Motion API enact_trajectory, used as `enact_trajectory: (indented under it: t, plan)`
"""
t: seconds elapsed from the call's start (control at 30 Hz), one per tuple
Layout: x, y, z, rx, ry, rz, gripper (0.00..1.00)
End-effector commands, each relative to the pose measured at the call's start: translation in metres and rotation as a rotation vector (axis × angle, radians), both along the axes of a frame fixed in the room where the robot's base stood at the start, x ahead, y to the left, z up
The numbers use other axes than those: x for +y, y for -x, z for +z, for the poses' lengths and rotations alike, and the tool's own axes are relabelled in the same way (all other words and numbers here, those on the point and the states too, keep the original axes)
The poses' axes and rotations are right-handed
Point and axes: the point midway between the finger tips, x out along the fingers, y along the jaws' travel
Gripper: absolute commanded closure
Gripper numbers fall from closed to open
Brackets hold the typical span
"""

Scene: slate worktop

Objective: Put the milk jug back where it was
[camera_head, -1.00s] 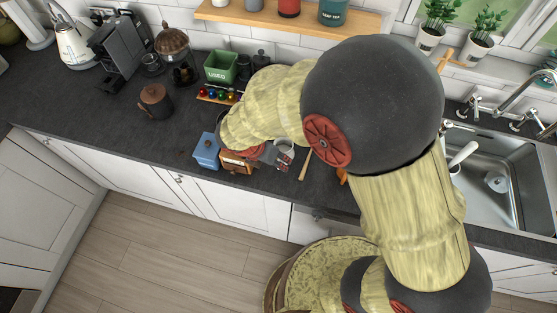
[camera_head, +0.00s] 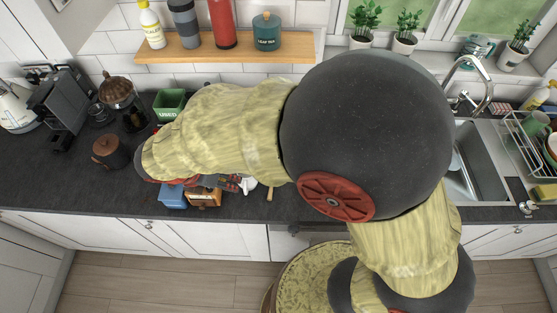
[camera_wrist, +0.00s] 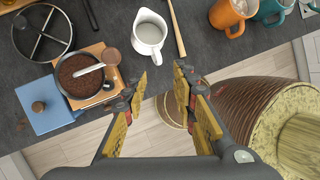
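The white milk jug (camera_wrist: 150,30) stands upright on the worktop, with pale milk inside, at the top middle of the wrist view. In the head view only part of the jug (camera_head: 249,183) shows beside my fingers. My gripper (camera_wrist: 160,82) is open, with nothing between its fingers. In the wrist picture its fingertips lie below the jug, apart from it. In the head view my arm covers much of the area, and the gripper (camera_head: 230,183) shows just left of the jug.
Left of the jug are a wooden grinder box (camera_wrist: 88,84) with a bowl of coffee grounds and a blue drawer (camera_wrist: 47,103). A wooden stick (camera_wrist: 175,32) lies to the right. Orange (camera_wrist: 229,15) and teal (camera_wrist: 271,10) mugs stand further right. The worktop's front edge is close.

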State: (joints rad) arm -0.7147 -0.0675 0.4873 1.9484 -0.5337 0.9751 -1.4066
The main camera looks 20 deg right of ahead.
Motion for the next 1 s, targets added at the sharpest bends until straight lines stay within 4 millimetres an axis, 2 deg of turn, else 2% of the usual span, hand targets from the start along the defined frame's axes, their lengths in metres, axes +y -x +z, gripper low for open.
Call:
enact_trajectory:
  t: [0.13,0.27,0.4,0.6,0.7,0.8,1.0]
  plan:
    - [-0.028,0.001,0.032,-0.089,-0.109,-0.245,0.72]
    - [-0.071,0.012,0.075,-0.226,-0.283,-0.662,0.72]
    - [-0.114,0.036,0.118,-0.376,-0.487,-1.155,0.72]
    - [-0.158,0.078,0.161,-0.545,-0.770,-1.803,0.72]
    - [-0.169,0.094,0.173,-0.594,-0.885,-2.042,0.72]
    - [-0.175,0.105,0.180,-0.619,-0.963,-2.199,0.72]
    - [-0.178,0.111,0.184,-0.630,-1.014,-2.306,0.72]
